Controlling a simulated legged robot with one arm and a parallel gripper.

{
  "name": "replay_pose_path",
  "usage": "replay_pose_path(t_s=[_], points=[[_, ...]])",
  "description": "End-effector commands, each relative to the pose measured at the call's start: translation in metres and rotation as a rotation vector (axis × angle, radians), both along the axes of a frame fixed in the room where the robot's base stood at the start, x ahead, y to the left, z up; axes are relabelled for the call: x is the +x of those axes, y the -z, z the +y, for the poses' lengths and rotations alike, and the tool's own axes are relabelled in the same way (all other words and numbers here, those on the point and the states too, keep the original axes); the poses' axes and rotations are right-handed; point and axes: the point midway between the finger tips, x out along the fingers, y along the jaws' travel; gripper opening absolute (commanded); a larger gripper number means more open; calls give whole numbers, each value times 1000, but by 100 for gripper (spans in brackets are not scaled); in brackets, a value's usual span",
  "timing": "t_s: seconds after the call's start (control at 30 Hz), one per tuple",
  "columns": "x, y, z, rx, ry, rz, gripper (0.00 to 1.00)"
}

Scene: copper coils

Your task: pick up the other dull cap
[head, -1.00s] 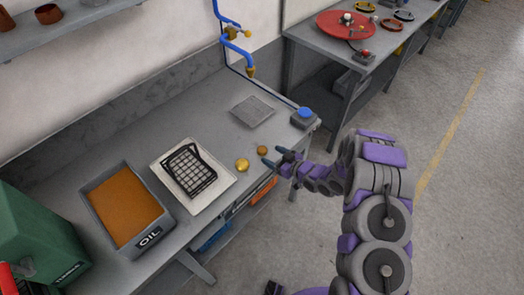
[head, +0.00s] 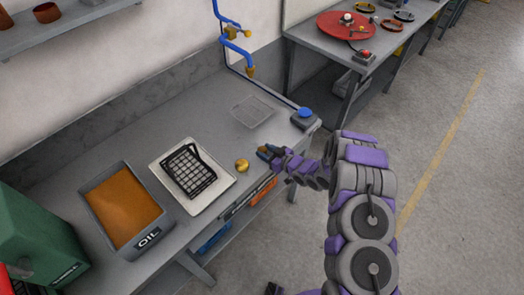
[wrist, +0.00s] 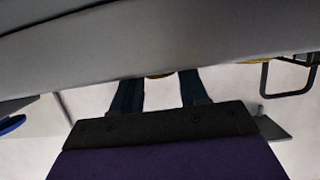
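The dull brown cap (head: 263,149) lies on the grey bench near its front edge, partly covered by my gripper (head: 267,152). In the wrist view, a sliver of a brownish-gold cap (wrist: 158,76) shows between the two spread fingers of my gripper (wrist: 160,85). The fingers look apart, with the cap between them; I see no clear grip. A brighter gold cap (head: 242,165) lies to the left, close to the gripper and apart from it. A yellowish edge, likely that cap, shows at the right of the wrist view (wrist: 250,62).
A black wire basket (head: 190,172) sits on a pale tray (head: 221,186). An oil tray (head: 149,238) stands left of it. A wire mesh square (head: 253,111) and a blue button box (head: 305,118) are behind my gripper, below a blue pipe (head: 236,46). The bench's back strip is clear.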

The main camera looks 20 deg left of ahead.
Motion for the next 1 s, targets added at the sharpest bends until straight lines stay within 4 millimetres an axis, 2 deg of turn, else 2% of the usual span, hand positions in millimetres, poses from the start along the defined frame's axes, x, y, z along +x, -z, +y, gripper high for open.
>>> replay_pose_path(t_s=[0.03, 0.3, 0.67, 0.83, 0.93, 0.97, 1.0], points=[[0, 0, 0, 0, 0, 0, 38], [0, 0, 0, -1, 0, 0, 13], [0, -4, 0, -1, -1, 1, 13], [0, -19, 0, 0, 0, -1, 13], [0, -37, 0, 0, -1, -2, 13], [-1, -41, 0, 0, 0, -1, 13], [-12, -38, 2, -1, -3, 4, 13]])
